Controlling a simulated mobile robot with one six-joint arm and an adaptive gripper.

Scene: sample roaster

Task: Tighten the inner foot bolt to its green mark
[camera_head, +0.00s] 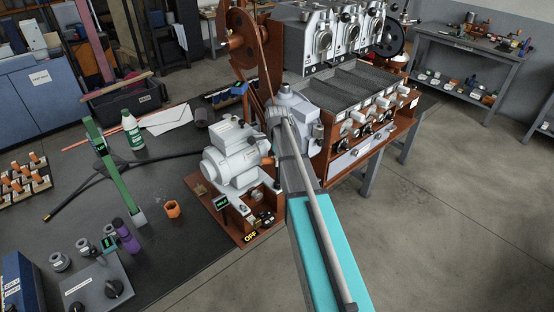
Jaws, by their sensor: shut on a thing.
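A light grey motor (232,157) stands on a reddish-brown base plate (225,217) at the front left of the sample roaster (320,65). The inner foot bolt and its green mark cannot be made out at this size. A small dark display with green text (222,202) sits at the front of the base plate. My grey arm reaches up from the bottom, and its far end is between the motor and the roaster. My gripper's fingertips are hidden there, so what they hold does not show.
A dark table (190,255) carries a green tool with a display (116,170), an orange nut-like piece (172,208), a purple tool (126,236) and a white-and-green bottle (132,130). An "OFF" sign (250,237) is at the base plate's front edge. Floor at right is clear.

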